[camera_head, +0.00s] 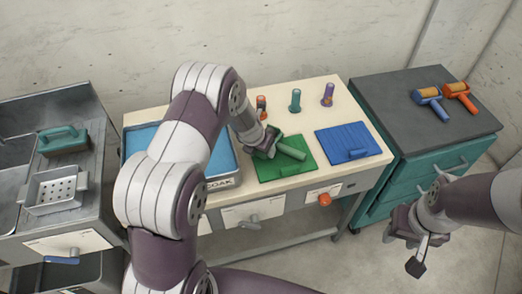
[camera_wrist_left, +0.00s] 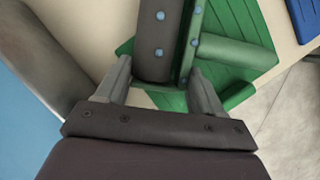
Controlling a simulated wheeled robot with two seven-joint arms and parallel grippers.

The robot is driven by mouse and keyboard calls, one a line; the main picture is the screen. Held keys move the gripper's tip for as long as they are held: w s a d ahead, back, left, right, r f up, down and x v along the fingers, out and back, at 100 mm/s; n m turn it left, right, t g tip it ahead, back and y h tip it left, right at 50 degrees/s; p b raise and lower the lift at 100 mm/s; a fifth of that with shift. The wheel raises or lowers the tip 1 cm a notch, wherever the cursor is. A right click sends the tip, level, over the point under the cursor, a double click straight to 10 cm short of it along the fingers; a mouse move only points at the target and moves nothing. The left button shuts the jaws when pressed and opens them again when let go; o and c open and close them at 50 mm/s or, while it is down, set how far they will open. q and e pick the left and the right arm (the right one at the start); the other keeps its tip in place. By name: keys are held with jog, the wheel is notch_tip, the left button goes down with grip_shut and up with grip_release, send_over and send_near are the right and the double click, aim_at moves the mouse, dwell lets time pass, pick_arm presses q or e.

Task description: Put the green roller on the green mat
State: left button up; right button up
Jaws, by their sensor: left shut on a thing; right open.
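The green roller has a green cylinder (camera_head: 291,148) and a dark handle with blue rivets. My left gripper (camera_head: 268,143) is shut on it, with the handle (camera_wrist_left: 153,45) between the fingers in the left wrist view. The green mat (camera_head: 297,169) lies on the cream worktop. The roller is over the mat's back part; I cannot tell whether it touches the mat. The gripper and roller hide part of the mat. My right gripper (camera_head: 404,251) is open and empty, away from the roller at the lower right, beyond the table's front.
A blue mat (camera_head: 343,140) lies right of the green one. Small upright green (camera_head: 295,100) and purple (camera_head: 327,94) objects stand behind. A blue tray (camera_head: 142,139) is left, partly behind my arm. Blue (camera_head: 429,97) and orange (camera_head: 459,93) rollers lie on the right cabinet.

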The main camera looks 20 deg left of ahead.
pick_arm(q)
jog(key=shift+f, duration=0.15)
jog(key=o, duration=1.2)
